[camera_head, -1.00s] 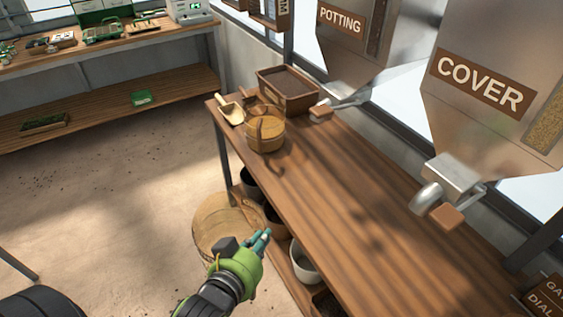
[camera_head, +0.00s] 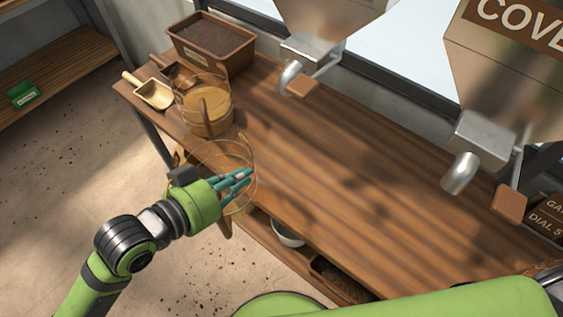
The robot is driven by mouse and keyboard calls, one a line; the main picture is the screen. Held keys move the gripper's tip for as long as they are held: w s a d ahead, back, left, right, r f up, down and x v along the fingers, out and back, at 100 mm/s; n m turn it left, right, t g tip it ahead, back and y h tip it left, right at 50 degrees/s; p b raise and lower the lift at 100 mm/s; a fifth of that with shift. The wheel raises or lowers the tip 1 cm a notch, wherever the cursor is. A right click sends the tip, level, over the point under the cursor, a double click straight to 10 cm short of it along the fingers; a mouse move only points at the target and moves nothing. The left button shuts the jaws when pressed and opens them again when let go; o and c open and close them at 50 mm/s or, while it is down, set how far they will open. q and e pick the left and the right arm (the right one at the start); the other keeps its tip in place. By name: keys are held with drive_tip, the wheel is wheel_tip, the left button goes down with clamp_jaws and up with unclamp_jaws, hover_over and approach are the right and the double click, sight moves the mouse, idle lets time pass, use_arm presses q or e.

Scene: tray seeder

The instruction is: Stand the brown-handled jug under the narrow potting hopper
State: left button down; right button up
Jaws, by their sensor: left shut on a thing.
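My left gripper (camera_head: 236,182) is shut on a clear, thin-walled jug (camera_head: 213,150) at the bench's front edge. The fingers cover part of it. A brown strip below the fingers may be its handle; I cannot be sure. Another clear jug (camera_head: 216,98), with amber contents and a brown handle facing me, stands on the bench behind it. The potting hopper (camera_head: 325,18) is at the top, its label out of view. Its metal spout (camera_head: 290,74) and brown tab hang over the back of the bench. My right gripper is not in view.
A brown box of soil (camera_head: 237,62) and scoops, one pale (camera_head: 153,92), are at the bench's left end. The cover hopper (camera_head: 500,70) and its spout (camera_head: 460,172) are at right. The bench middle (camera_head: 330,165) is clear.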

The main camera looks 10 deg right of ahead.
use_arm(q)
drive_tip(key=d+r+p+x, duration=0.1)
drive_tip(key=p+x, duration=0.1)
drive_tip(key=x, duration=0.6)
drive_tip(key=s+d+r+p+x, duration=0.1)
drive_tip(key=r+p+x, duration=0.1)
drive_tip(key=x, duration=0.7)
drive_tip(key=shift+w+d+m+g+h+p, duration=0.3)
drive_tip(key=shift+d+m+g+p, duration=0.15)
drive_tip(key=shift+p, duration=0.3)
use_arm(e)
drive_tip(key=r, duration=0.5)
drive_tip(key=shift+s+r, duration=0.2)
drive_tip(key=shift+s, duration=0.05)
use_arm(q)
drive_tip(key=shift+d, duration=0.1)
drive_tip(key=c, duration=1.8)
unclamp_jaws()
drive_tip(key=shift+f, duration=0.2)
drive_tip(key=o, duration=0.5)
drive_tip(key=shift+s, duration=0.1)
drive_tip(key=shift+c, duration=0.2)
